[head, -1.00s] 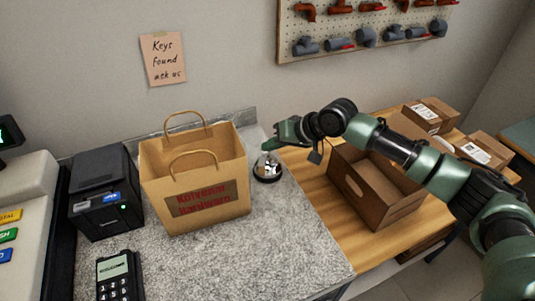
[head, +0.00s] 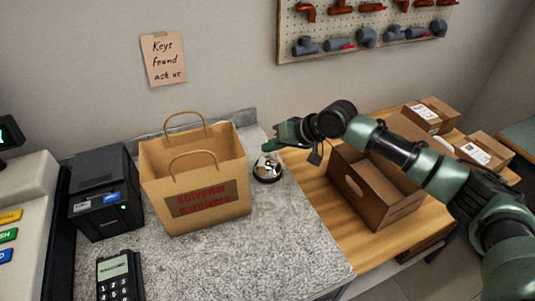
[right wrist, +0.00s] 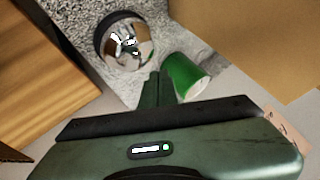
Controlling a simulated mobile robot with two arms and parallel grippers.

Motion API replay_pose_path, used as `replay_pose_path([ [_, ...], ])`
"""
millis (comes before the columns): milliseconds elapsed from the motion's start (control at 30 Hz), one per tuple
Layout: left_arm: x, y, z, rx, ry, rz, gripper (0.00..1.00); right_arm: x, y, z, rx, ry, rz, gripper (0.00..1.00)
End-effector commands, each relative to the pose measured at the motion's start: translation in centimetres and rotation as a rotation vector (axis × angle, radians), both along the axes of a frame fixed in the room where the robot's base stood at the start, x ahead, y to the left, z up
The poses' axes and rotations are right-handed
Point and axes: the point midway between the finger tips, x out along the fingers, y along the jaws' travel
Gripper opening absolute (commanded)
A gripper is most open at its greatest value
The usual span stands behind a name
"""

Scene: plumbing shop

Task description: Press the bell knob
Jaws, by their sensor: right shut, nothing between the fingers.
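The bell (head: 267,171) is a shiny silver dome on a dark base, standing on the speckled counter to the right of the paper bag. It also shows in the right wrist view (right wrist: 127,43), with its knob near the middle of the dome. My right gripper (head: 267,147) is just above and behind the bell in the head view, apart from it. In the right wrist view its fingers (right wrist: 157,88) are shut with nothing between them, and the bell lies beyond their tips, slightly left. My left gripper is not in view.
A green cylinder (right wrist: 187,76) stands close to the fingers. The brown paper bag (head: 198,185) stands left of the bell. A card terminal (head: 119,275) and black printer (head: 105,195) are further left.

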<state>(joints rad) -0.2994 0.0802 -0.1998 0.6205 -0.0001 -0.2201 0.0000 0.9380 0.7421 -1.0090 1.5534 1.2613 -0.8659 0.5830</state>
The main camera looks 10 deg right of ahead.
Motion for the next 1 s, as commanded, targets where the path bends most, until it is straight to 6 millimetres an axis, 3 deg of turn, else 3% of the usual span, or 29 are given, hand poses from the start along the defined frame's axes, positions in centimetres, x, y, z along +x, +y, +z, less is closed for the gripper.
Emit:
replay_pose_path([
  [1000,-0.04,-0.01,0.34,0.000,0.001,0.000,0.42,-0.03,0.02,-0.83,0.000,0.001,0.001,0.00],
])
